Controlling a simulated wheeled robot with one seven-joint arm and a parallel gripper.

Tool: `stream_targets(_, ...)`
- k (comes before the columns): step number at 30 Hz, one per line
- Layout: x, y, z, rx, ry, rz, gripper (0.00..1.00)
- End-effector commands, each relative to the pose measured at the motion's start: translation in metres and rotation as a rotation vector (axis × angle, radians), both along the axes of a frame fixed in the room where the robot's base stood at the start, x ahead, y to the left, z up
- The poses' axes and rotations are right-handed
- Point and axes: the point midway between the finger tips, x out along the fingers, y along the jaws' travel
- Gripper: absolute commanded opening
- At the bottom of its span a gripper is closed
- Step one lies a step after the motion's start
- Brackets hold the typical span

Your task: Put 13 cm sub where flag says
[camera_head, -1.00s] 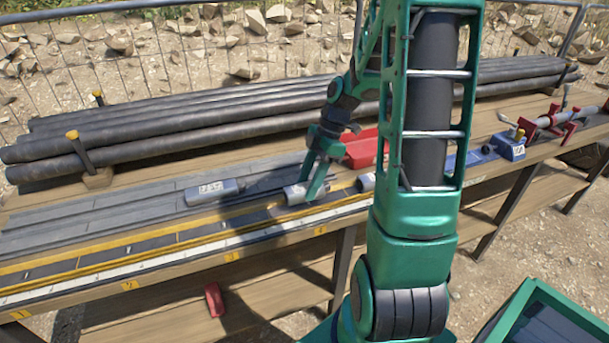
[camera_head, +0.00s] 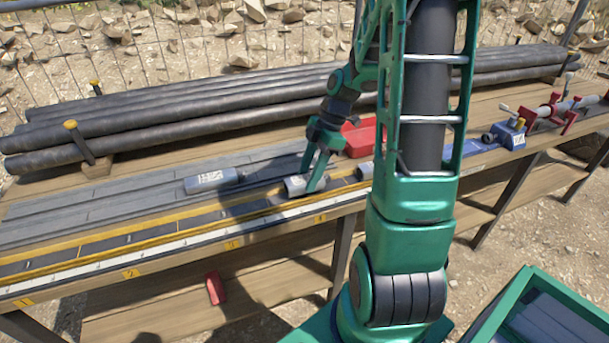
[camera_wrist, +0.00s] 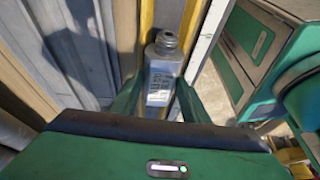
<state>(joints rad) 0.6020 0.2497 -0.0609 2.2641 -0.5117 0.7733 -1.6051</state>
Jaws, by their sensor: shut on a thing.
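A short grey cylindrical sub (camera_head: 297,186) with a pale label is between the fingers of my gripper (camera_head: 316,178). In the wrist view the same sub (camera_wrist: 163,68) shows its narrower open neck pointing away, with a finger on each side. My gripper (camera_wrist: 158,106) is shut on it. It is at the yellow-edged dark channel near the bench's front; I cannot tell whether it touches the channel. A second labelled grey sub (camera_head: 212,180) lies to the left, farther back. Another grey piece (camera_head: 366,170) is to the right, partly behind my arm. I make out no flag.
Numbered yellow tags (camera_head: 130,273) mark the bench's front edge. Long black pipes (camera_head: 200,120) lie at the back. A red tray (camera_head: 358,142) and a blue tool (camera_head: 508,135) are to the right. A red object (camera_head: 215,288) is on the lower shelf. The channel's left part is clear.

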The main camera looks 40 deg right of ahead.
Motion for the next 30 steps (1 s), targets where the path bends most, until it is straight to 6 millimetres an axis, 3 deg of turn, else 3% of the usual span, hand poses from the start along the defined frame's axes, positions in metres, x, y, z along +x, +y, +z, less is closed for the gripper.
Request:
stream_targets(28,0.0003,0.0002,-0.0081,0.0,-0.001,0.001,0.0)
stream_targets(29,0.0003,0.0002,-0.0081,0.0,-0.001,0.001,0.46)
stream_targets(30,0.0003,0.0001,-0.0082,0.0,-0.001,0.001,0.56)
